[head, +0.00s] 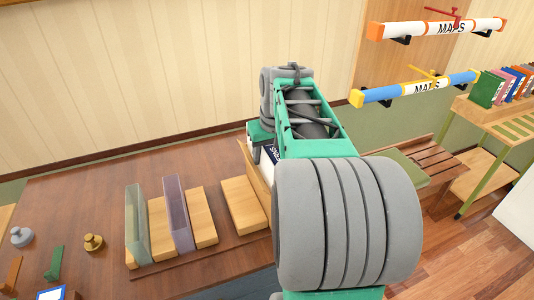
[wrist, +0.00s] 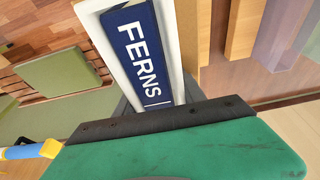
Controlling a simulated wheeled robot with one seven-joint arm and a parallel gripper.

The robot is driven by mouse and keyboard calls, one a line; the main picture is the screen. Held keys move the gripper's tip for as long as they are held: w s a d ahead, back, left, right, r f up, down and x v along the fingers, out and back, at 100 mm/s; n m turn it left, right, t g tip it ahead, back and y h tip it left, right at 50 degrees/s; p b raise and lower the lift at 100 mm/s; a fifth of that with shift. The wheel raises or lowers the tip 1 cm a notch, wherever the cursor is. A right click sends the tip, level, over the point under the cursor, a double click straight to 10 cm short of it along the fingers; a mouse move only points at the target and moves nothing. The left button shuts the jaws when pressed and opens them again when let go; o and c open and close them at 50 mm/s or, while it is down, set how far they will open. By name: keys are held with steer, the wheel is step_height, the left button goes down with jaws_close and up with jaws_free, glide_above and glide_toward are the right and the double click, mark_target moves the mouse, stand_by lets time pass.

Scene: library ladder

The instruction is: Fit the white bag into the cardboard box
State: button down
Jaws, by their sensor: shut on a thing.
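I see no clear white bag or cardboard box in either view. My gripper (wrist: 158,98) is shut on a white, book-like thing (wrist: 95,25) with a dark blue panel reading "FERNS". Its blue panel and white edge also show in the head view, just left of my green arm (head: 271,153). A tan upright board (wrist: 196,35) stands close beside it in the wrist view; I cannot tell if they touch. My arm hides the fingers and most of the held thing in the head view.
The dark wooden table (head: 90,185) bears wooden blocks (head: 243,206), a green clear panel (head: 136,225) and a purple clear panel (head: 178,213). Small knobs and stands sit at its left. A slatted bench with a green cushion (head: 405,170) and a book cart (head: 500,120) stand right.

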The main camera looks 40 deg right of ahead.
mark_target(271, 147)
steer(key=shift+f, duration=0.1)
steer(key=c, duration=0.8)
jaws_free()
steer(key=shift+o, duration=0.8)
steer(key=v, duration=0.8)
